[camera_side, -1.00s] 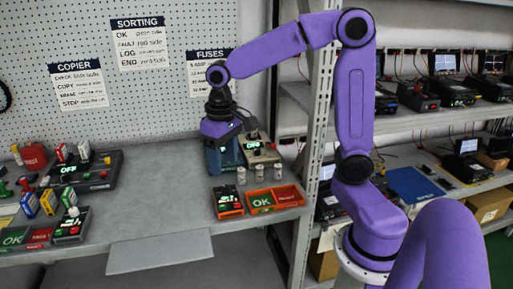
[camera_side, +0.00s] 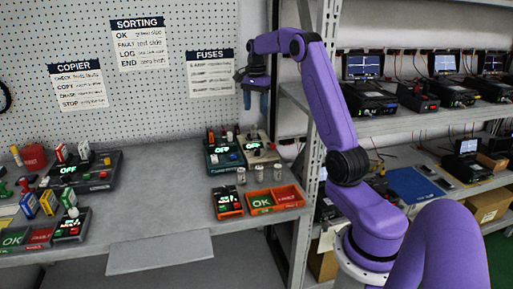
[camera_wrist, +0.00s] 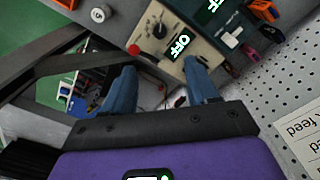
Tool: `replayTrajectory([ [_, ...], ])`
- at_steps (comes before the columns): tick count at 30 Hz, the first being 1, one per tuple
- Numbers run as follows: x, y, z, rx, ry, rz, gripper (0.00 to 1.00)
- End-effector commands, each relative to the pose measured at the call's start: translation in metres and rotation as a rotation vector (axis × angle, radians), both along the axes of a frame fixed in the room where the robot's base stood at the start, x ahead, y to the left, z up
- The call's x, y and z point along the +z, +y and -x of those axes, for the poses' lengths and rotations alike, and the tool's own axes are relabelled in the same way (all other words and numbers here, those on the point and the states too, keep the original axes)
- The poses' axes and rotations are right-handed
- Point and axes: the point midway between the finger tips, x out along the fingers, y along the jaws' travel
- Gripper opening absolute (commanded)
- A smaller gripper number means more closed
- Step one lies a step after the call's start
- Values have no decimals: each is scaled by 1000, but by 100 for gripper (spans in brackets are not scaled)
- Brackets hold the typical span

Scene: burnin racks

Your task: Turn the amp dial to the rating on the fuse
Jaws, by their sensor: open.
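A beige box (camera_side: 257,148) with a lit OFF display stands at the back right of the bench. In the wrist view the beige box (camera_wrist: 188,22) shows a black knob (camera_wrist: 159,30), possibly the amp dial, and a red-tipped part. No dial marks are readable. Several small pale cylinders (camera_side: 259,171), perhaps fuses, stand in front of the boxes; one cylinder (camera_wrist: 97,14) shows at the wrist view's top. Their ratings cannot be read. My gripper (camera_side: 256,104) is open and empty, high above the boxes; its blue fingertips (camera_wrist: 158,76) are apart in the wrist view.
A teal box (camera_side: 224,155), also showing OFF, stands left of the beige one. An orange tray (camera_side: 290,196) with OK and FAULT areas and a small orange unit (camera_side: 228,203) are in front. A shelf post (camera_side: 312,170) stands close on the right. The bench's front middle is clear.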

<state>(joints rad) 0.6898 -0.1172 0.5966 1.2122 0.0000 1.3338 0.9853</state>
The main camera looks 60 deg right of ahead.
Motion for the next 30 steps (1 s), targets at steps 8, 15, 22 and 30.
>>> replayTrajectory([
  [8,-23,-4,2,-16,3,-2,58],
  [15,-67,-4,2,-14,4,-3,58],
  [22,-111,-4,2,-14,4,-2,58],
  [30,-155,-4,1,-12,2,-1,58],
])
